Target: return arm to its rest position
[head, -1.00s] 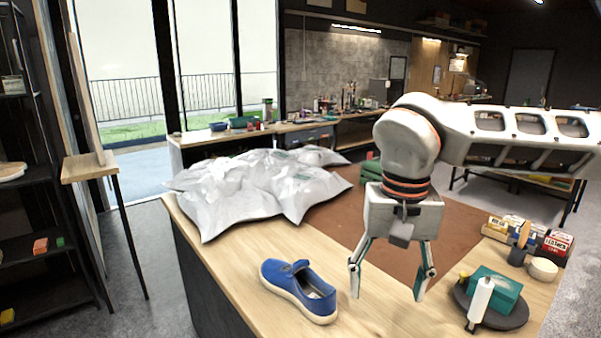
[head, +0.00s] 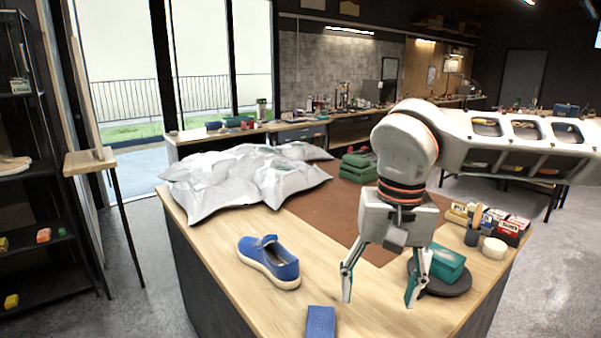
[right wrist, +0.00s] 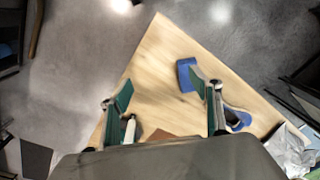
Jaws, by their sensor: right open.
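My right gripper (head: 378,300) hangs from my right arm, fingers pointing down over the wooden table (head: 215,225). Its two fingers are spread with nothing between them; they also show apart in the right wrist view (right wrist: 163,95). A blue slip-on sneaker (head: 268,262) with a pale sole rests to its left, apart from it; it is partly hidden by a finger in the right wrist view (right wrist: 237,118). A blue block (head: 320,322) lies near the front edge, cut off by the head picture's bottom. My left gripper is not in view.
Silvery-grey bags (head: 240,178) lie at the table's back left. A teal box (head: 447,262) stands on a dark round tray (head: 445,289), behind and right of the gripper. Small boxes (head: 508,228) stand farther right. A white bottle (right wrist: 130,130) shows near one finger. Bare wood lies around the sneaker.

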